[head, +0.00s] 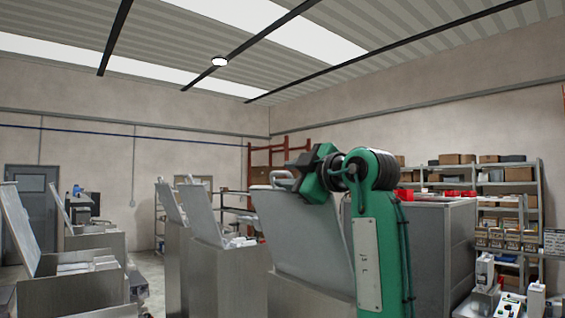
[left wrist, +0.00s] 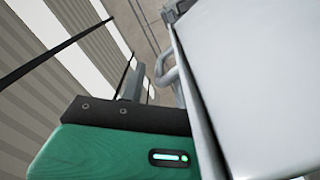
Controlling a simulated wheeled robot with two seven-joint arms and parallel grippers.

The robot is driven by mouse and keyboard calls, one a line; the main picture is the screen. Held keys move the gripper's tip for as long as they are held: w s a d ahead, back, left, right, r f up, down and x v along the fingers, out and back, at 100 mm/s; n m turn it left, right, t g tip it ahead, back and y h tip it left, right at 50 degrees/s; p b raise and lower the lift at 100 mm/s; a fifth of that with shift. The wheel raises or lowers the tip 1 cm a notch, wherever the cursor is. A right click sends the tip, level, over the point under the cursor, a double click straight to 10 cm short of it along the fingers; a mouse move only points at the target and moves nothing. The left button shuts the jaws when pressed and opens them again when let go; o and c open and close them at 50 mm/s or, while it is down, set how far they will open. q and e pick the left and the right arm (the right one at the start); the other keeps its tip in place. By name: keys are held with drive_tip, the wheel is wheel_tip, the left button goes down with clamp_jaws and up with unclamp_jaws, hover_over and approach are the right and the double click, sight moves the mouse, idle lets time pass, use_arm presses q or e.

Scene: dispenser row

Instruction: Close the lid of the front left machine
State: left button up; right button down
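The nearest machine in the middle of the head view has its grey lid (head: 300,235) raised steeply. A light grey bar handle (head: 281,178) shows at the lid's top edge. My left gripper (head: 303,170) is at that top edge, close to the handle. In the left wrist view the pale lid (left wrist: 250,75) fills the right side, and the looped handle (left wrist: 164,72) stands beside its edge. The green gripper body lies close along the lid. Finger spacing is hidden, and I cannot tell whether the gripper touches the lid. My right gripper is out of view.
Another machine (head: 85,292) at the left has its lid (head: 18,225) raised. More machines with raised lids (head: 206,212) stand behind. A tall grey cabinet (head: 435,245) is right of my arm. Shelves with boxes (head: 500,240) line the right wall.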

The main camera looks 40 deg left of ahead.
use_arm(q)
drive_tip(key=shift+a+r, duration=0.2)
drive_tip(key=shift+a, duration=0.45)
drive_tip(key=shift+s+a+p, duration=0.2)
drive_tip(key=shift+a+p, duration=0.25)
drive_tip(key=shift+a, duration=0.1)
drive_tip(key=shift+w+a+f, duration=0.15)
clamp_jaws()
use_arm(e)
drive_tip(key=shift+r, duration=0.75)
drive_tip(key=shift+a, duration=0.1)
